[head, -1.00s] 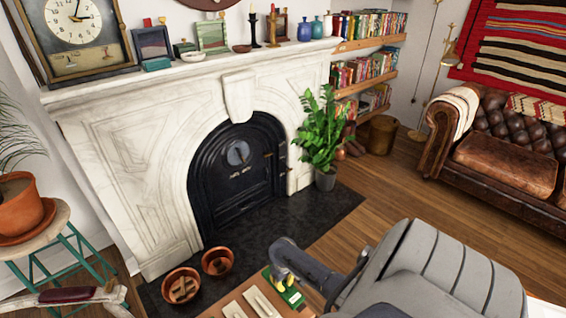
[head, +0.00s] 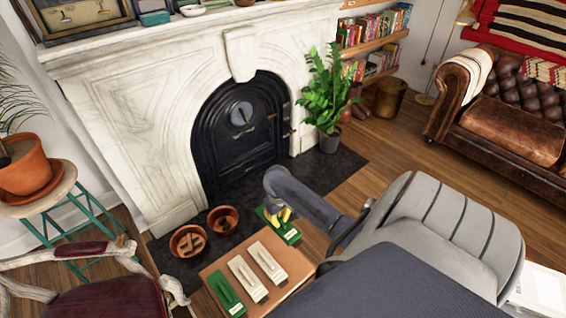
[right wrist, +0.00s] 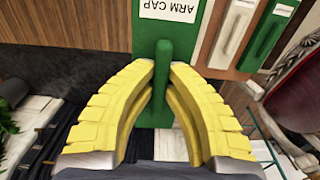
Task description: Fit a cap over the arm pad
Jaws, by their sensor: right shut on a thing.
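My right gripper (head: 279,213) has yellow fingers shut on the upright handle of a green arm cap (head: 290,236). In the right wrist view the green handle (right wrist: 163,75) stands between the fingertips, and the cap's white label (right wrist: 168,10) reads "ARM CAP". I cannot tell whether the cap rests on its support or is lifted. A wooden armchair with dark red upholstery stands at the lower left of the head view. Its arm pad (head: 86,249) is dark red, with no cap on it. My left gripper is not in view.
A low wooden table (head: 212,268) bears two cream pieces (head: 267,262) and another green one (head: 226,293). Two terracotta bowls (head: 188,241) stand beside it on the dark hearth. A plant stool (head: 45,208) stands behind the armchair.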

